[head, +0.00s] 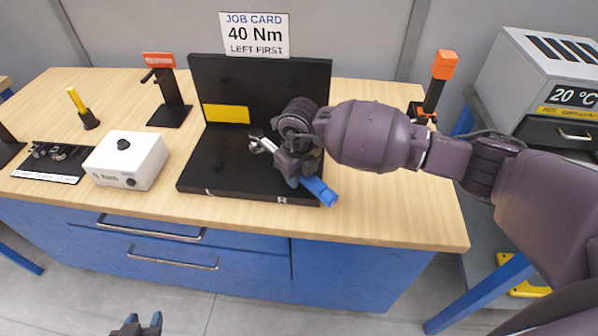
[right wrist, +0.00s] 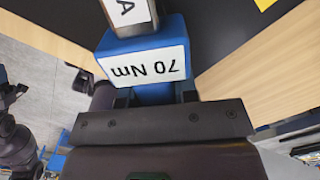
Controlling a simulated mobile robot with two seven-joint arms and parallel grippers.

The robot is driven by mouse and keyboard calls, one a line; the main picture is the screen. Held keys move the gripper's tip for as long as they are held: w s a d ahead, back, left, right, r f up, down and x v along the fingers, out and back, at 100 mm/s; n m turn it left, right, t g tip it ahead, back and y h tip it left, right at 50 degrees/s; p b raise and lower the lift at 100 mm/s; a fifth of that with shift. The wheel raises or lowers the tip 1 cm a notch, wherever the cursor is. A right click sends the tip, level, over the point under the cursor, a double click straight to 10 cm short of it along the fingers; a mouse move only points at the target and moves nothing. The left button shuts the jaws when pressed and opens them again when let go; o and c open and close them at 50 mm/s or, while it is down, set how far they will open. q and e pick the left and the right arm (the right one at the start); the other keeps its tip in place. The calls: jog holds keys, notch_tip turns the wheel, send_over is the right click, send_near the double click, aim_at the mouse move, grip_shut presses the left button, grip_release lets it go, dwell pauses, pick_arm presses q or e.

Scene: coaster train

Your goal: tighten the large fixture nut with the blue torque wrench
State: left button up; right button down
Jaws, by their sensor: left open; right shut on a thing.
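My right gripper (head: 297,170) is shut on the blue torque wrench (head: 320,191), above the front right of the black fixture (head: 225,172). The wrench's blue end points to the front right, and its silver head (head: 258,143) shows to the left of the gripper. In the right wrist view the blue wrench body (right wrist: 145,42) sits between the fingers (right wrist: 155,97), with a "70 Nm" label and an "A" on the grey part. The large nut cannot be made out; the arm and wrench cover part of the fixture. My left gripper (head: 137,326) is open and empty, low in front of the bench.
A job card (head: 254,35) reads "40 Nm LEFT FIRST". A white box (head: 126,160), a dark tray of small parts (head: 48,163) and a red-topped stand (head: 170,112) occupy the bench's left. An orange-topped tool (head: 443,66) stands at the right. The front right bench top is clear.

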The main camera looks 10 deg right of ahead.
aim_at(276, 194)
jog(key=shift+s+a+m, duration=0.35)
jog(key=shift+a+m, duration=0.15)
jog(key=shift+a, duration=0.1)
dwell(1.1)
jog(key=shift+s+a+m+p, duration=0.2)
jog(key=shift+a+m+p, duration=0.2)
jog(key=shift+a, duration=0.15)
jog(key=shift+s+a+m+p, duration=0.25)
jog(key=shift+a+m, duration=0.15)
jog(key=shift+a, duration=0.1)
dwell(0.8)
jog(key=shift+s+a+m, duration=0.2)
jog(key=shift+a+m, duration=0.5)
jog(key=shift+a, duration=0.35)
dwell(1.2)
jog(key=shift+a+m+p, duration=0.3)
jog(key=shift+a+m, duration=0.5)
jog(key=shift+a, duration=0.35)
dwell(1.1)
